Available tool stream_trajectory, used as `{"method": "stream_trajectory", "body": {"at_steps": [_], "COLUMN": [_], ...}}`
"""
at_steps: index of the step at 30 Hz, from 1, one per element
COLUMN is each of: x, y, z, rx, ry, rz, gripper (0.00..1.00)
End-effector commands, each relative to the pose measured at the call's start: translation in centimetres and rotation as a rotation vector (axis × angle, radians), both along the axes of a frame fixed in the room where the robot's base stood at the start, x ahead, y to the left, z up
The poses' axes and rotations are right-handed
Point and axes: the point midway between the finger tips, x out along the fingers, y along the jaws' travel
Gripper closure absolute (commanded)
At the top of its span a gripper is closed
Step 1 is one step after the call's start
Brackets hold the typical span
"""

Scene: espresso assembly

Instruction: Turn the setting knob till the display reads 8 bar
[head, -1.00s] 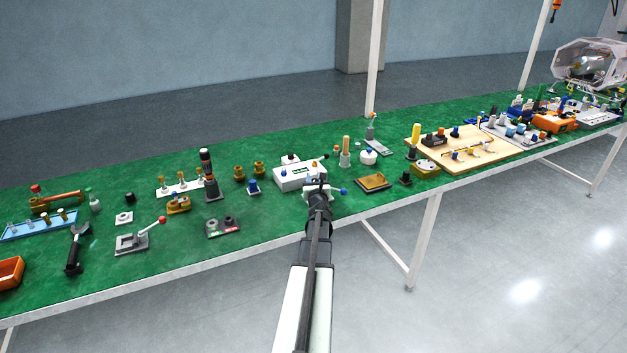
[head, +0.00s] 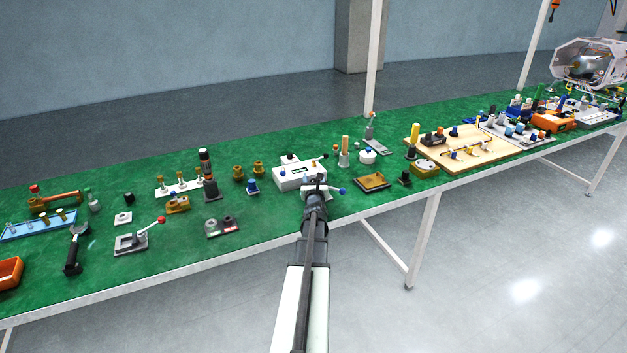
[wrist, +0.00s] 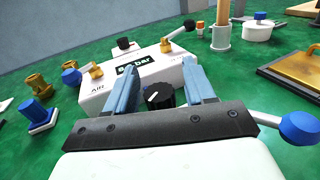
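The white pressure unit (head: 287,181) stands on the green bench in front of my gripper (head: 316,189); it also fills the middle of the wrist view (wrist: 100,99). Its dark display (wrist: 133,66) shows green characters that start with 8 and end in "bar"; the digit after the 8 is hard to read. The black setting knob (wrist: 160,94), with a white pointer mark, sits on the near face of the unit. My gripper (wrist: 160,70) is open, with one blue-grey finger on each side of the knob and a visible gap to each.
A lever with a blue knob (wrist: 299,128) lies close on the right. A blue-capped fitting (wrist: 36,112) stands to the left.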

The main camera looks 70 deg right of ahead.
Motion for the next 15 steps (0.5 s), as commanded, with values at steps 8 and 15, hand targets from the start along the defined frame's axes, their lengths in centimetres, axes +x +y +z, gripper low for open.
{"method": "stream_trajectory", "body": {"at_steps": [8,15], "x": [0.0,-0.6], "y": [0.1,1.5], "z": [0.0,0.1], "rx": [-0.001,-0.001], "ry": [0.000,0.000], "rz": [0.000,0.000], "gripper": [0.46,0.46]}}
